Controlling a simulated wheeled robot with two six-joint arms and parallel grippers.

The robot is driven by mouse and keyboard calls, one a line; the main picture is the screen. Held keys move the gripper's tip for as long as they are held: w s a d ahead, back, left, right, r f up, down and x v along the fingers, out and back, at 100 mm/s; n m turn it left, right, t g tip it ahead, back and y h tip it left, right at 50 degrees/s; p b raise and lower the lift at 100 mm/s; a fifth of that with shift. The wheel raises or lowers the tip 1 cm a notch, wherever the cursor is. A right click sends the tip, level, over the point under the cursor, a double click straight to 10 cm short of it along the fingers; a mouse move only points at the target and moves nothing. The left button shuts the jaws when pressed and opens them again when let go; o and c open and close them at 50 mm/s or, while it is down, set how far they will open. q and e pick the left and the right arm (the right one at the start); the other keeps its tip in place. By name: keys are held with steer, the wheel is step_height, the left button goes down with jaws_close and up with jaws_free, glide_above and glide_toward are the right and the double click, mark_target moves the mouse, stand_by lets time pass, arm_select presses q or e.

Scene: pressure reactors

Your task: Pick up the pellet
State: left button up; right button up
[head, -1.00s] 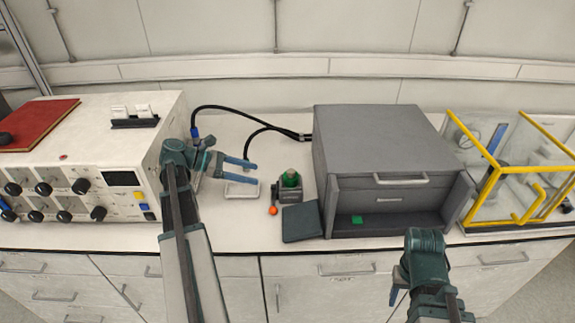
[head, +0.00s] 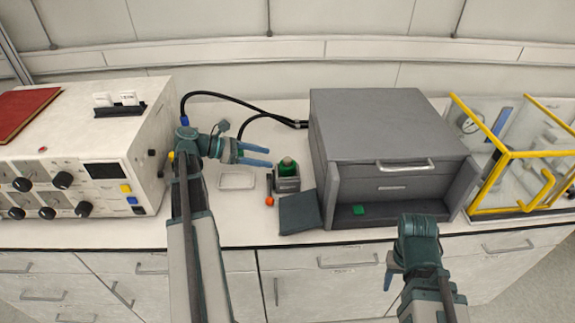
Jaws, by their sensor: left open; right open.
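A small green block (head: 359,210) lies in the open lower compartment of the grey cabinet (head: 385,125). A green rounded piece (head: 288,167) sits in a small grey holder (head: 287,185) left of the cabinet. I cannot tell which of these green things, if either, is the pellet. My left gripper (head: 270,156) is open and empty, its fingers pointing right, close to the green piece in the holder. My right gripper (head: 388,282) is low in front of the counter, below the cabinet; its fingers are partly hidden and hold nothing visible.
A shallow white tray (head: 237,188) lies below my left gripper. An orange ball (head: 269,201) is beside the holder. A control box (head: 95,170) is at left, a yellow-framed case (head: 510,160) at right. Black cables run behind.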

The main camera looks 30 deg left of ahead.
mark_target(284, 160)
arm_select(q)
steer(key=shift+w+b+x, duration=0.2)
steer(key=shift+b+x, duration=0.8)
steer(key=shift+x, duration=1.95)
steer(key=shift+a+r, duration=0.15)
steer(key=shift+a, duration=0.05)
jaws_close()
